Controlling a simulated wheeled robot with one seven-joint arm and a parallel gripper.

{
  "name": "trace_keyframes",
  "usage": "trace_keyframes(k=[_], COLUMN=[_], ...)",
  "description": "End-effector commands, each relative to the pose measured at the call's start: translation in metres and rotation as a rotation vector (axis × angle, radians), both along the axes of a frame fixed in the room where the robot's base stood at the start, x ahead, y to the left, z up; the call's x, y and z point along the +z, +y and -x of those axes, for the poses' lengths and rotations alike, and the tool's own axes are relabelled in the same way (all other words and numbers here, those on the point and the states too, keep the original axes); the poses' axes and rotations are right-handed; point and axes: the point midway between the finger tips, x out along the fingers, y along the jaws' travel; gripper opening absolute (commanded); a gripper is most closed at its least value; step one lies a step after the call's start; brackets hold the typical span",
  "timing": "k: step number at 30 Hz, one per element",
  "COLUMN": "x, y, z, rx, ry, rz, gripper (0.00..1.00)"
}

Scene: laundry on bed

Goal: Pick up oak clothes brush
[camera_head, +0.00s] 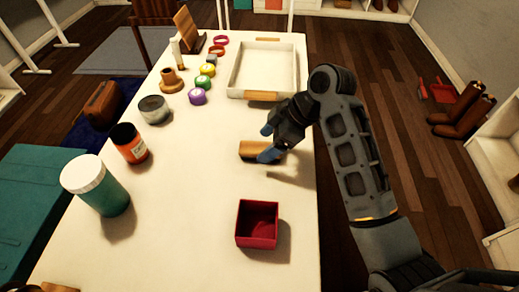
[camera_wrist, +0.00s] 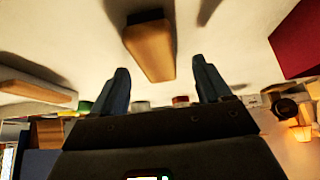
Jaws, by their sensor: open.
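My gripper (camera_head: 267,143) is just above and beside the brush. In the wrist view my gripper (camera_wrist: 160,82) has its blue fingers wide apart, with nothing held between them.
A white tray (camera_head: 233,75) stands behind the brush and a red open box (camera_head: 257,240) in front. The table (camera_head: 195,200) between is clear.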

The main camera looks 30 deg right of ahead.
Motion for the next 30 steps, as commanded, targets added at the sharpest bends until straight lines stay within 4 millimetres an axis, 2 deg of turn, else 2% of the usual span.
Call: trace_keyframes(k=[6,16,30], x=[-0.025,-0.029,-0.029], y=[0.012,0.014,0.014], z=[-0.011,-0.013,-0.013], rx=[0.002,0.001,0.0], ry=[0.002,0.0,0.0], rz=[0.0,0.001,0.0], gripper=[0.77,0.76,0.31])
